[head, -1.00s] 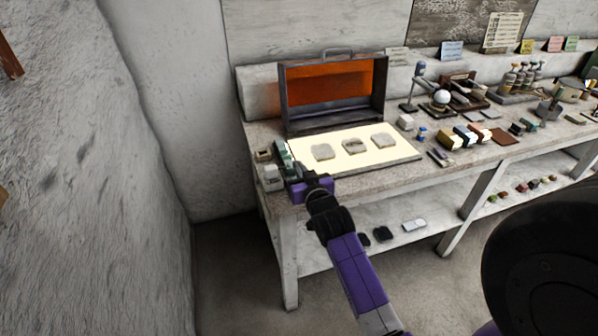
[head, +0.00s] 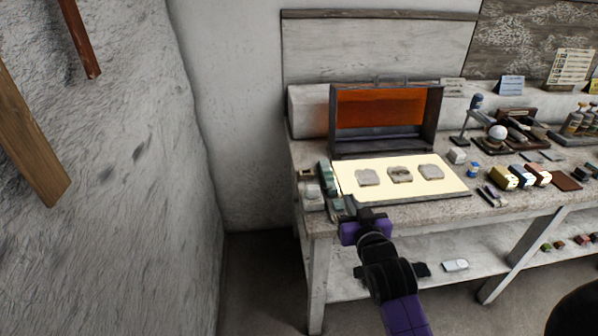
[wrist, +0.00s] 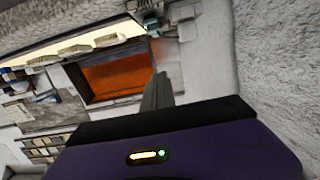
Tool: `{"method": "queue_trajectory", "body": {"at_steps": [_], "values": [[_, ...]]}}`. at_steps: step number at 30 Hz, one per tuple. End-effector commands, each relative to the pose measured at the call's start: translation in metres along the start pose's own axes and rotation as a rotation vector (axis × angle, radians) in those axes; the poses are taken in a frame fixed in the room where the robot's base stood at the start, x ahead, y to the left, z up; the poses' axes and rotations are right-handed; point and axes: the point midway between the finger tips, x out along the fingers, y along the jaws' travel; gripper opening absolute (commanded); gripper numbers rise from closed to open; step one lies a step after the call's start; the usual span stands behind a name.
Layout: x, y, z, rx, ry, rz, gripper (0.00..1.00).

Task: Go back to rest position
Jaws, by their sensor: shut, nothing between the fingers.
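My gripper (wrist: 158,90) shows in the wrist view with its fingers together and nothing between them. In the head view my purple and black arm reaches up to the front left of the workbench (head: 455,206). The gripper end (head: 345,205) is at the bench's front left corner, partly hidden by my own wrist. It is close to the lit pale panel (head: 350,190), but I cannot tell whether it touches anything. Three grey flat pieces lie on the panel, one being the left piece (head: 367,178).
An open case with an orange inside (head: 385,108) stands behind the panel. Small blocks (head: 312,190) sit at the bench's left end. A white sphere on a stand (head: 497,132) and several bottles are to the right. A rough wall (head: 110,200) rises at the left. Floor shows between.

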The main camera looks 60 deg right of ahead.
Motion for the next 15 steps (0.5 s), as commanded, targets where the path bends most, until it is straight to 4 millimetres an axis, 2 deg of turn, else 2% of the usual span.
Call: {"method": "queue_trajectory", "body": {"at_steps": [8, 11, 13, 15], "values": [[0.000, 0.000, -0.003, -0.006, 0.011, -0.002, 0.00], [-0.001, -0.003, -0.019, -0.013, 0.067, -0.012, 0.00], [-0.011, -0.006, -0.034, -0.019, 0.126, -0.025, 0.00], [-0.030, -0.019, -0.034, -0.025, 0.156, -0.061, 0.00]]}}
